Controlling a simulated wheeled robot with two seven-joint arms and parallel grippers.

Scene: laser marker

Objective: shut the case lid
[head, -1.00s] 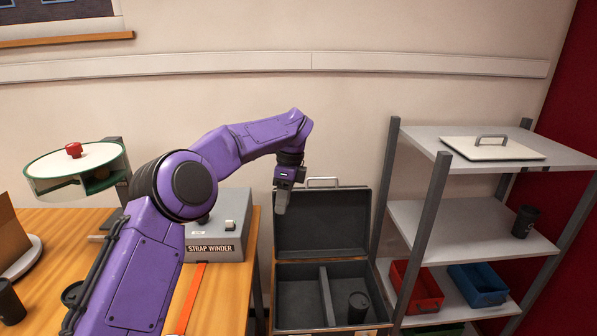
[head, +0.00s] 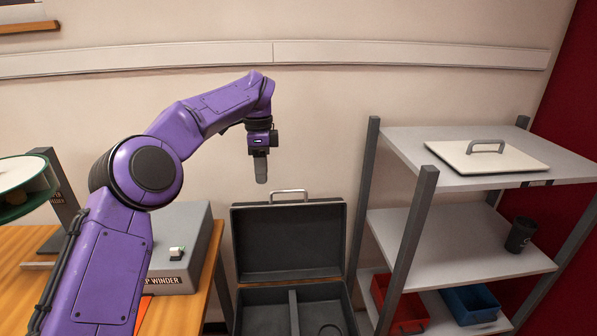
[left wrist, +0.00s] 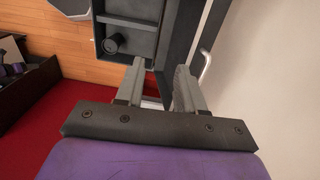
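The dark grey case stands open, its lid (head: 290,245) upright at the back with a metal handle (head: 290,193) on its top edge. The case base (head: 262,297) has a divider and a dark cup (head: 330,330) at the right, cut off by the frame. My left gripper (head: 261,180) hangs just above and left of the handle in the picture, pointing down. In the left wrist view, the gripper (left wrist: 159,68) has its fingers apart with nothing held between them; the lid (left wrist: 182,30), handle (left wrist: 206,64) and base lie beyond. My right gripper is out of view.
A shelf rack (head: 445,215) stands close on the case's right, with a flat handled lid (head: 485,157), a cup (head: 521,234) and red and blue bins. The wooden table (head: 205,300) with the strap winder (head: 180,235) is on the left. The wall is behind.

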